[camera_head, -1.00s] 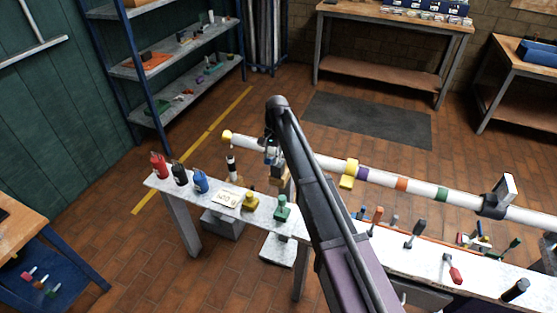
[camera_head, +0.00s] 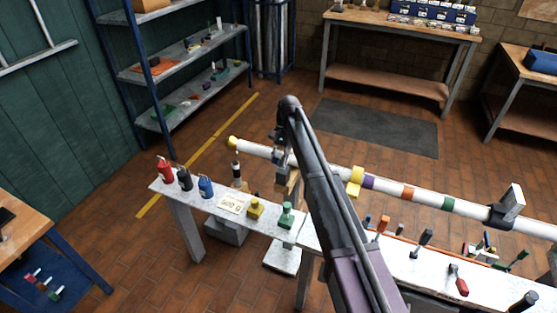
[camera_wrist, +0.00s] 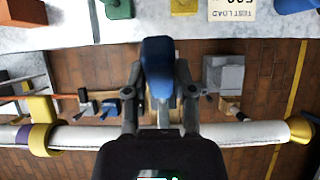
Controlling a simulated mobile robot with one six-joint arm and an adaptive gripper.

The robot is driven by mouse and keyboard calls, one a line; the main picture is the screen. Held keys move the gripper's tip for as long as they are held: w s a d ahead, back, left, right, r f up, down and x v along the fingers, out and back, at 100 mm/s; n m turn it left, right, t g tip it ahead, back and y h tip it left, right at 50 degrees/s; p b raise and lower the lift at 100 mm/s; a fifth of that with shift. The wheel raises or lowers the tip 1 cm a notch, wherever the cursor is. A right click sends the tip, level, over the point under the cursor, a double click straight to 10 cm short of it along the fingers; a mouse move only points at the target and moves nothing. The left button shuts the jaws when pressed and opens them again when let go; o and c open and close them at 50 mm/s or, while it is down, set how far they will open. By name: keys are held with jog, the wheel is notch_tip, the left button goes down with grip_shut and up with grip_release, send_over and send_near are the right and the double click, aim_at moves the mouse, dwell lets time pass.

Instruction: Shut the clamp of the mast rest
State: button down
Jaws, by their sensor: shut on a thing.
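The white mast (camera_head: 330,168) lies across the scene, with a yellow cap at its left end and coloured bands along it. It also crosses the wrist view (camera_wrist: 245,132). My gripper (camera_head: 281,157) is at the mast's left part, largely hidden by my arm in the head view. In the wrist view my gripper (camera_wrist: 158,90) is shut on a blue handle-like piece (camera_wrist: 158,55) in front of the mast. The mast rest (camera_head: 293,183) stands below my gripper, mostly covered. Whether its clamp is open or shut cannot be made out.
The light bench (camera_head: 180,192) carries red, black and blue bottles, a test-load card (camera_head: 231,203), and yellow and green weights. Several tools lie on its right part. A dark bracket (camera_head: 502,216) with an upright plate sits on the mast at right. Open floor lies behind.

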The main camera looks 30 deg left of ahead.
jog(key=shift+c, duration=2.2)
grip_release()
